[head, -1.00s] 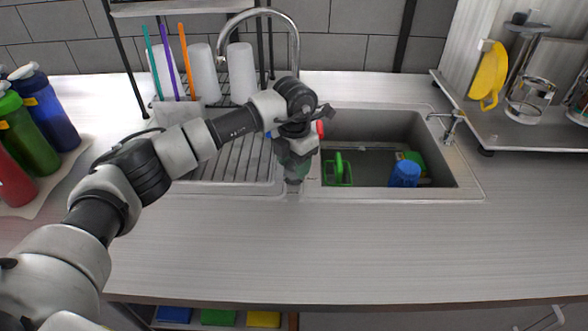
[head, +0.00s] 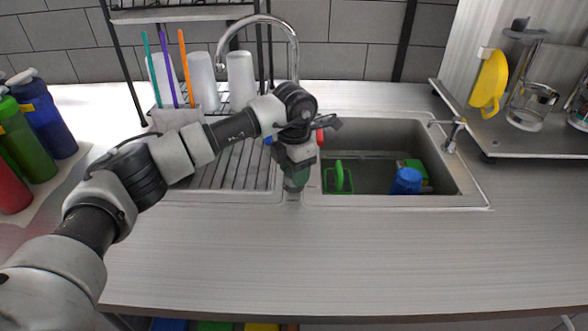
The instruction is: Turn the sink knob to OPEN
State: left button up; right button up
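The curved metal faucet (head: 297,55) rises behind the sink, and my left arm hides its base. A small red part (head: 320,135) and a small blue part (head: 268,140) show on either side of my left wrist. They may belong to the sink knob, but its body and its setting are hidden. My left gripper (head: 294,183) hangs downward over the divider between the drying rack and the basin. Its fingers are too hidden to tell whether they are open or touching anything. My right gripper does not show.
The sink basin (head: 385,153) holds a green-handled item (head: 339,178), a blue cup (head: 406,181) and a green-yellow sponge (head: 416,168). Cups and coloured straws stand behind the rack (head: 215,172). Bottles (head: 45,120) stand at left. The front counter (head: 330,255) is clear.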

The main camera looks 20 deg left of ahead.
pick_arm(q)
jog(key=o, duration=0.4)
jog(key=shift+o, duration=0.2)
notch_tip(320, 180, up, 11)
jog(key=b, duration=0.1)
jog(key=shift+b, duration=0.4)
